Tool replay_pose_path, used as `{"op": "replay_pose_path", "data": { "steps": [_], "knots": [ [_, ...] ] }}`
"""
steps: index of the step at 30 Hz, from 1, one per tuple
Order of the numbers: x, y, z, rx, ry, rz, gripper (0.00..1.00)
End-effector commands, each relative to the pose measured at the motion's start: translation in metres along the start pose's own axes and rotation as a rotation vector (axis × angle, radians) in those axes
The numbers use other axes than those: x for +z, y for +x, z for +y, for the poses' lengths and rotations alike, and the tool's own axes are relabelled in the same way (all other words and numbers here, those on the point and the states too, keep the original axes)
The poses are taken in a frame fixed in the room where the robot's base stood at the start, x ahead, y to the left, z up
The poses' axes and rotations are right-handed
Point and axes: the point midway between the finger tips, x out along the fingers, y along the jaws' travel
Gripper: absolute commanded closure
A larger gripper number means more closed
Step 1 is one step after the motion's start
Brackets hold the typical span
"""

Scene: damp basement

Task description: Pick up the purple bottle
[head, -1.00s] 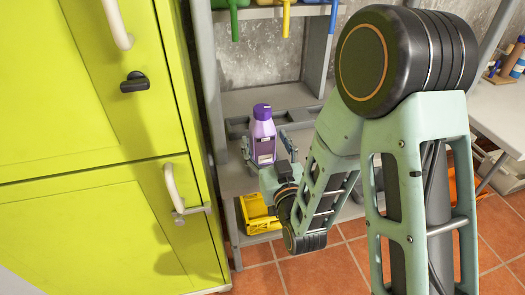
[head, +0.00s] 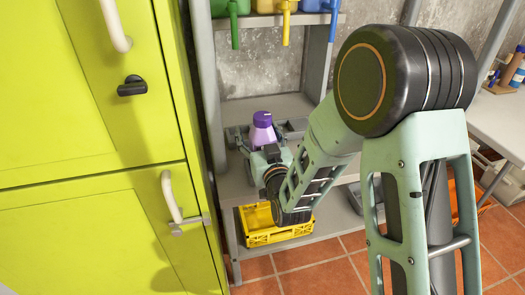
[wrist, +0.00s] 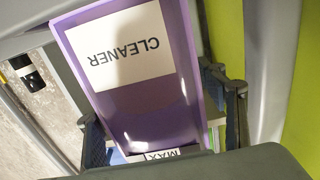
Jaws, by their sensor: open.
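The purple bottle (head: 262,132) stands on a shelf of the grey rack in the head view, its lower part hidden behind my gripper. In the wrist view the purple bottle (wrist: 150,105) fills the middle, with a white "CLEANER" label upside down in the picture. My gripper (head: 264,146) is at the bottle. In the wrist view the fingers of my gripper (wrist: 163,128) are open, one on each side of the bottle. I cannot tell whether either finger touches it.
The grey rack (head: 265,106) has posts close on both sides. A yellow crate (head: 262,238) sits on a lower shelf. A lime-green cabinet (head: 90,150) stands at the left. Green, yellow and blue containers with taps (head: 283,8) are above.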

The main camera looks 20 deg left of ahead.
Motion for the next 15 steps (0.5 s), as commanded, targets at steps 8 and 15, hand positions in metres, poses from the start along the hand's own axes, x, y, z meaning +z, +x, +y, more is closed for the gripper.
{"op": "replay_pose_path", "data": {
  "steps": [8,15],
  "knots": [
    [0.0004,0.0025,0.0001,0.0,0.0,-0.001,0.36],
    [0.0003,0.0023,0.0002,0.0,0.0,0.0,0.62]
  ]
}}
